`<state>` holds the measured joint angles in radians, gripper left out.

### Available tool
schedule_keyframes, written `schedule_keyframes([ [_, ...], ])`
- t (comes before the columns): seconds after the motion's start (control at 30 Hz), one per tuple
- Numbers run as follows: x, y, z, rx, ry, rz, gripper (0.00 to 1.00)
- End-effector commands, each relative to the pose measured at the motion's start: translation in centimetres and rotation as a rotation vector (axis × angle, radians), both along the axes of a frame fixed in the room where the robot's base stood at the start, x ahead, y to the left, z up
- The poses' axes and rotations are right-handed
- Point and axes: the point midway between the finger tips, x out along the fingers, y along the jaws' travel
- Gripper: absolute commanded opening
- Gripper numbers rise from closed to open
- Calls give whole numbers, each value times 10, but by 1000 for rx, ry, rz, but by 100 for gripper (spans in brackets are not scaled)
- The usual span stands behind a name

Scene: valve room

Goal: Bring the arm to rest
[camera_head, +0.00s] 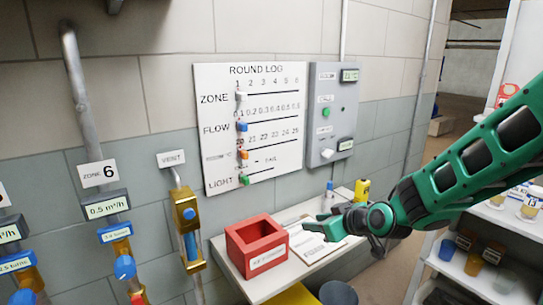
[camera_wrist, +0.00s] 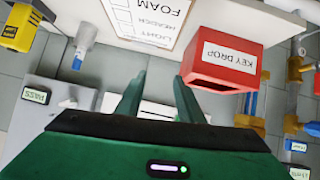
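My green arm (camera_head: 470,165) reaches in from the right in the head view. My gripper (camera_head: 318,227) is at its left end, above the small white shelf and just right of the red box in the picture. In the wrist view my gripper (camera_wrist: 156,82) shows two green fingers apart, with a clear gap and nothing held between them. How high the fingers are above the shelf is hard to tell.
The red "KEY DROP" box (camera_head: 257,247) stands on the shelf (camera_head: 222,251), beside a clipboard (camera_wrist: 150,18). A yellow device (camera_head: 362,190) sits at the shelf's back. The round log board (camera_head: 250,125) and grey panel (camera_head: 333,110) hang above; valve pipes are left, stocked shelving right.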

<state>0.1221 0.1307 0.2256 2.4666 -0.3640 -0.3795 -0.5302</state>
Motion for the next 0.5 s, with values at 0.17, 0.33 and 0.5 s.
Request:
schedule_keyframes([
  [0.17,-44,-98,-6,-111,218,-185,34],
  [0.33,-112,-184,-5,-148,443,-421,34],
  [0.5,-202,-248,3,-114,673,-687,34],
])
